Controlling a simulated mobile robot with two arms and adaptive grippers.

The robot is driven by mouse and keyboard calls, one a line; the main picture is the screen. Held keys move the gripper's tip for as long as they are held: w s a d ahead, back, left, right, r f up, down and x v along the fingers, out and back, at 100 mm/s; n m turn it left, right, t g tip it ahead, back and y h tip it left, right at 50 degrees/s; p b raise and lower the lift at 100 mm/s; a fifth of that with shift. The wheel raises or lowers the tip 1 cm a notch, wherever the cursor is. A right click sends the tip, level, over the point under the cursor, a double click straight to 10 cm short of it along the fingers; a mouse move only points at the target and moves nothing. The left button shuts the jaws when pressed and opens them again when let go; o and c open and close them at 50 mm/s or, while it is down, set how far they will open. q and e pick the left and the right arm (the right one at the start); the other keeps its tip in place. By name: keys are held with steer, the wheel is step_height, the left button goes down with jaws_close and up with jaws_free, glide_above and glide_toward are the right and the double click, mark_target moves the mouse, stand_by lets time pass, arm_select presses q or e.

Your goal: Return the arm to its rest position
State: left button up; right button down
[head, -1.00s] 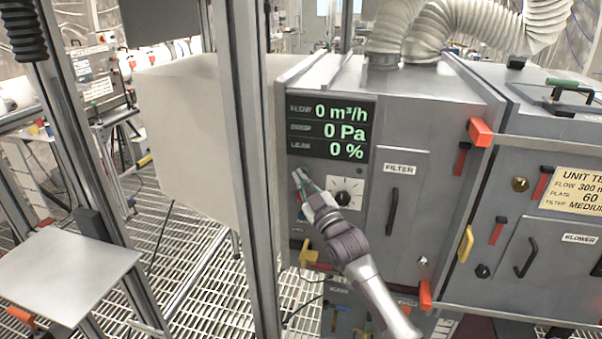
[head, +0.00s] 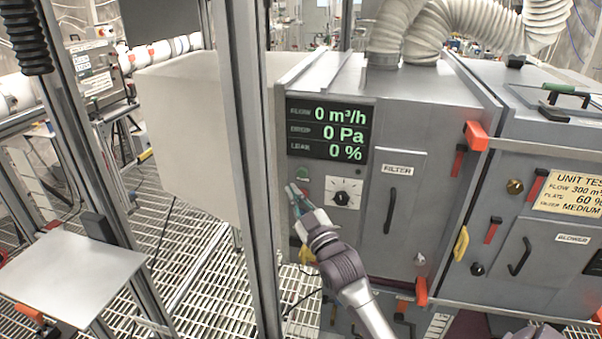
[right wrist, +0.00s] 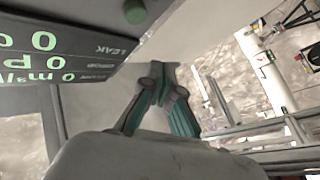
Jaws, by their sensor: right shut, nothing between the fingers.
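My right arm comes up from the bottom of the head view. Its gripper (head: 292,189) is shut and empty in front of the grey cabinet (head: 440,110). The fingertips are just below and left of a green button (head: 302,173) and left of a dial (head: 343,196). In the right wrist view the closed fingers (right wrist: 162,70) meet at their tips with nothing between them. The green button (right wrist: 134,11) shows apart from them, near the top. My left gripper is not in view.
The display (head: 330,130) reads 0 m³/h, 0 Pa and 0 %. A metal post (head: 245,130) stands left of the arm. Cabinet handles (head: 390,210) and a yellow latch (head: 461,243) stick out on the right. A flat plate (head: 70,275) is at lower left.

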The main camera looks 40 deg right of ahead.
stand_by(0.6)
step_height(320, 180, down, 25)
steer(key=s+a+m+g, duration=0.1)
steer(key=s+a+g, duration=0.15)
steer(key=g, duration=0.35)
steer(key=s+a+f+g+y, duration=0.15)
steer(key=s+f, duration=0.25)
steer(key=f, duration=0.5)
steer(key=s+a+f+g, duration=0.2)
steer(key=s+f+g, duration=0.15)
steer(key=f, duration=0.45)
steer(key=s+a+f+g, duration=0.2)
steer(key=s+f, duration=0.6)
steer(key=s, duration=0.2)
steer(key=s+a+f+g, duration=0.2)
steer(key=s+f, duration=0.7)
steer(key=s, duration=0.1)
steer(key=s+a+f+g, duration=0.1)
steer(key=s+f+g, duration=0.1)
steer(key=s, duration=0.8)
steer(key=s+a+f+g, duration=0.1)
steer(key=s+f+g, duration=0.2)
steer(key=s, duration=0.7)
steer(key=shift+s+a+f+m+y, duration=0.15)
steer(key=shift+s+f+m+y, duration=0.1)
steer(key=shift+f+m+y, duration=0.25)
steer(key=shift+f, duration=0.1)
